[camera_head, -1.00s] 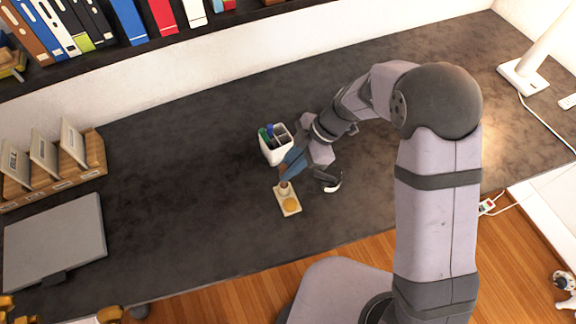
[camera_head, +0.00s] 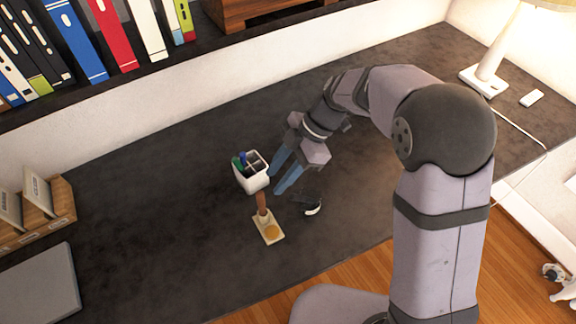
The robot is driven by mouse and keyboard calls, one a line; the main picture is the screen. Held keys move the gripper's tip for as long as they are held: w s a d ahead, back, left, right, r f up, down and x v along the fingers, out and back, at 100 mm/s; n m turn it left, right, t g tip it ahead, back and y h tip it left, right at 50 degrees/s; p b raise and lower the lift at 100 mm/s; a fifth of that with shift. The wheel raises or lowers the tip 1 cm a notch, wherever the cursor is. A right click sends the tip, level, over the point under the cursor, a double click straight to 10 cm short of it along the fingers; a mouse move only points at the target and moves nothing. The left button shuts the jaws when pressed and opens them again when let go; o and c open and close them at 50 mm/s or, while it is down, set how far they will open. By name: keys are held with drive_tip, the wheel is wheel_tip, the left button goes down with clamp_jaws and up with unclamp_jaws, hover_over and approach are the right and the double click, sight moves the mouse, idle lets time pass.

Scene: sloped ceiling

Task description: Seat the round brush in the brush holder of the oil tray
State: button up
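The oil tray (camera_head: 273,239) is a small pale tray on the dark desk, with a round amber patch at its front. The round brush (camera_head: 262,203) shows as a brown handle standing about upright at the tray's back end, where the brush holder is. Its lower end is too small to tell how deep it sits. My gripper (camera_head: 276,181) has two blue fingers spread apart, with desk showing between them. It is open and empty, just above and right of the brush handle in the picture, apparently clear of it.
A white divided cup (camera_head: 252,178) with pens stands just behind the brush, close to my fingers. A small black and white object (camera_head: 311,208) lies right of the tray. The desk (camera_head: 160,210) is clear to the left.

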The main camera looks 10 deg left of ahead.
drive_tip(key=shift+b+v, duration=0.55)
drive_tip(key=shift+v, duration=1.8)
drive_tip(key=s+d+f+m+t+h, duration=0.1)
drive_tip(key=s+d+f+m, duration=0.1)
drive_tip(key=d+m, duration=0.6)
drive_tip(key=s+d+f+m+t+h, duration=0.1)
drive_tip(key=s+d+f+m+h, duration=0.1)
drive_tip(key=s+d+m, duration=0.3)
drive_tip(key=s+d+f+m+t+h, duration=0.1)
drive_tip(key=s+d+f+m+h, duration=0.1)
drive_tip(key=d+m, duration=0.9)
drive_tip(key=shift+s+d+f+m, duration=0.3)
drive_tip(key=shift+s+d+f, duration=0.3)
drive_tip(key=shift+s+f, duration=0.4)
